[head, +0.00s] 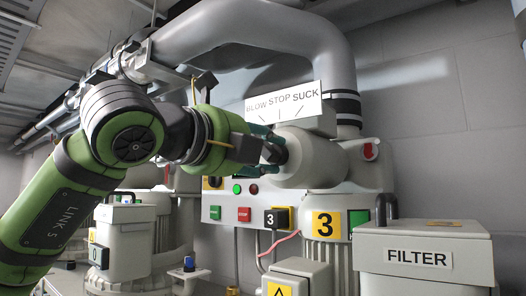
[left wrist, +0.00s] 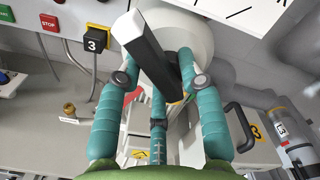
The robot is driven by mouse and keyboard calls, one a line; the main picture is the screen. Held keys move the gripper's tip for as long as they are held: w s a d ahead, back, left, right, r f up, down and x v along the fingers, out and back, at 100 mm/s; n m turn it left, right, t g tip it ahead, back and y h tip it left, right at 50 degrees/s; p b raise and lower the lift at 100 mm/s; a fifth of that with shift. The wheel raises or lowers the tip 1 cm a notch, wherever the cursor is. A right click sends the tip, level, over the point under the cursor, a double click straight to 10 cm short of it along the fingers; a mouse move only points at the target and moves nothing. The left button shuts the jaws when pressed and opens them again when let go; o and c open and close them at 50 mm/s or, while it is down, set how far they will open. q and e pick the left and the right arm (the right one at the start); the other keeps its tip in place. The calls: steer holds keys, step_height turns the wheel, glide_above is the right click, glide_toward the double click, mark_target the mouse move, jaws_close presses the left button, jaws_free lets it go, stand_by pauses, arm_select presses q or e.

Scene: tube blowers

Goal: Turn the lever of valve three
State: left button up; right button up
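Valve three is the pale grey round housing (head: 318,155) in the head view, above a yellow plate marked 3 (head: 326,225). A white sign (head: 283,103) above it reads BLOW, STOP, SUCK. Its lever shows in the left wrist view as a thick dark bar with a light side (left wrist: 148,58), tilted in front of the pale housing. My left gripper (head: 268,152) is at the front of the valve. In the left wrist view its teal fingers (left wrist: 155,85) are spread, with the lever between the outer two and gaps beside it. Contact cannot be told. My right gripper is not in view.
A box labelled FILTER (head: 418,257) stands at the lower right. A control panel (head: 222,213) with buttons and a black plug marked 3 (head: 277,218) is below my left gripper. A large grey pipe (head: 265,35) arches overhead. A black handle (left wrist: 243,125) shows right of the fingers.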

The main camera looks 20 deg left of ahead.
arm_select(q)
steer(key=m+b, duration=0.1)
steer(key=m, duration=0.1)
steer(key=shift+d+m, duration=0.1)
steer(key=shift+m, duration=0.3)
steer(key=m+b, duration=0.1)
steer(key=m, duration=0.2)
steer(key=shift+r, duration=0.2)
steer(key=shift+s+d+r+m, duration=0.1)
steer(key=shift+d+m, duration=0.05)
steer(key=shift+m, duration=1.35)
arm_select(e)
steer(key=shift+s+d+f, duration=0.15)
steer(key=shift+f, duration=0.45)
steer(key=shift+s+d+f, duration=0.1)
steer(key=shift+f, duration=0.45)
arm_select(q)
steer(key=o, duration=0.9)
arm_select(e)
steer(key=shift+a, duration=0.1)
arm_select(q)
steer(key=v, duration=1.2)
